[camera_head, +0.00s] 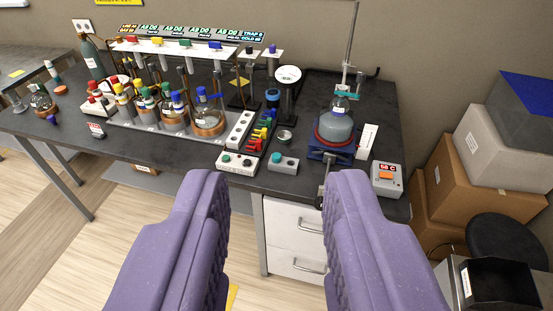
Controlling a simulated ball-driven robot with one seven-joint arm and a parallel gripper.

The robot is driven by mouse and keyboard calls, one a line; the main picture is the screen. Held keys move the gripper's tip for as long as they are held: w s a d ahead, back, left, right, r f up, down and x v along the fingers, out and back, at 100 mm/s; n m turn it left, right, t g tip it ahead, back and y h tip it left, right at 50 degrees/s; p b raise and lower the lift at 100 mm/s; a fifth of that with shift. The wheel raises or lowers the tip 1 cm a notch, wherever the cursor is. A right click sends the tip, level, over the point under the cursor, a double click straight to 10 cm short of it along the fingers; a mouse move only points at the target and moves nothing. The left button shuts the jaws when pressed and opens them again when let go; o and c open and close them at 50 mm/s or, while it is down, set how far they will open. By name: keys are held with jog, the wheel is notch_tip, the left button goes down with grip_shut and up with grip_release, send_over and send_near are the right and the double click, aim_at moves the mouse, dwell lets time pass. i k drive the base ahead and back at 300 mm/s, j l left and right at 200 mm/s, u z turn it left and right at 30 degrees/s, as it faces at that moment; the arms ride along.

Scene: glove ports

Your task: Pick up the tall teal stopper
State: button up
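My gripper (274,182) is open and empty, with two purple ribbed fingers in the foreground, in front of the dark bench. I cannot single out a tall teal stopper with certainty. A small teal piece (276,158) stands on a grey box near the bench's front edge, just beyond the gap between my fingertips. Several coloured stoppers (262,134) in blue, yellow, green and red lie in a slanting row behind it. A teal clamp (348,96) is at the neck of a round flask. Nothing touches my fingers.
The dark bench (312,185) holds several amber-bottomed bottles (208,122) at the left. A flask (336,126) on a stand and a red-lit meter (387,179) stand at the right. White drawers (295,228) are below the bench. Boxes (455,190) and a black stool are at the far right.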

aim_at(275, 157)
jog(key=i+j, duration=0.15)
jog(key=i, duration=0.55)
jog(key=i+j, duration=0.2)
jog(key=i, duration=0.5)
jog(key=i+j, duration=0.15)
jog(key=i, duration=0.55)
